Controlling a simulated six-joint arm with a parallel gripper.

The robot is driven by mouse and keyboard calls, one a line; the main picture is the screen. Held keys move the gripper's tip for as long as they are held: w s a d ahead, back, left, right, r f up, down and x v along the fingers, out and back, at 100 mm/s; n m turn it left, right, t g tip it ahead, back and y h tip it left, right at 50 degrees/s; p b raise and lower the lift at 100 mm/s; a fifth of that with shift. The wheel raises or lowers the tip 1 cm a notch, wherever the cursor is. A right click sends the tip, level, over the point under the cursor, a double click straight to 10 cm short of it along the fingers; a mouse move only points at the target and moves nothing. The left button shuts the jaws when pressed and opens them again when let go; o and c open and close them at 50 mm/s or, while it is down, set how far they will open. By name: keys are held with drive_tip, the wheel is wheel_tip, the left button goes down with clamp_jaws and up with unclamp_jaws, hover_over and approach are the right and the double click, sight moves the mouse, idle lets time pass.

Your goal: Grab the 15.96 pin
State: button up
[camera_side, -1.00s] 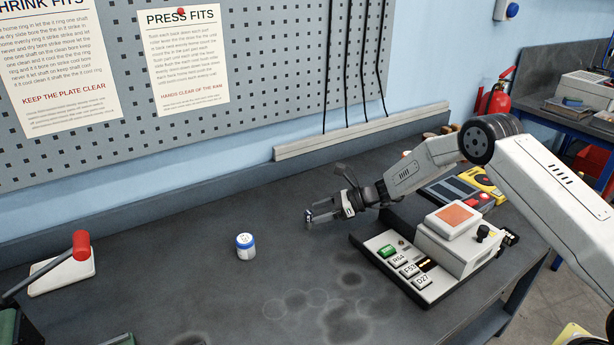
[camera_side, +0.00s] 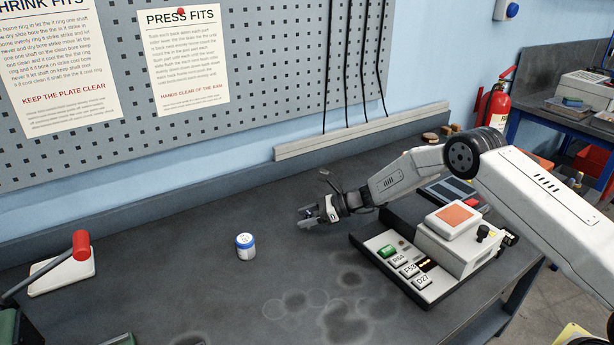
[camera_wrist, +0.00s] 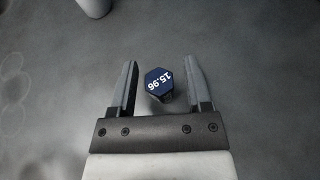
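The 15.96 pin (camera_wrist: 159,82) shows in the wrist view as a dark blue hexagonal head with white "15.96" lettering. My gripper is open. In the side view my gripper (camera_side: 308,214) is low over the bench, left of the control box. The pin cannot be made out clearly there among the fingers. The shaft below the head is mostly hidden.
A white jar with a blue band (camera_side: 245,246) stands left of my gripper; part of it shows in the wrist view. A control box with labelled keys (camera_side: 418,264) sits close on the right. A red-handled lever (camera_side: 81,246) is far left. The bench between is clear.

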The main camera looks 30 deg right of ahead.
sight(307, 212)
clamp_jaws()
drive_tip(key=shift+r, duration=0.2)
drive_tip(key=shift+r, duration=1.4)
drive_tip(key=s+d+r, duration=0.1)
drive_tip(key=s+r, duration=0.8)
drive_tip(key=s, duration=0.5)
drive_tip(key=shift+d+r, duration=0.25)
drive_tip(key=shift+r, duration=0.15)
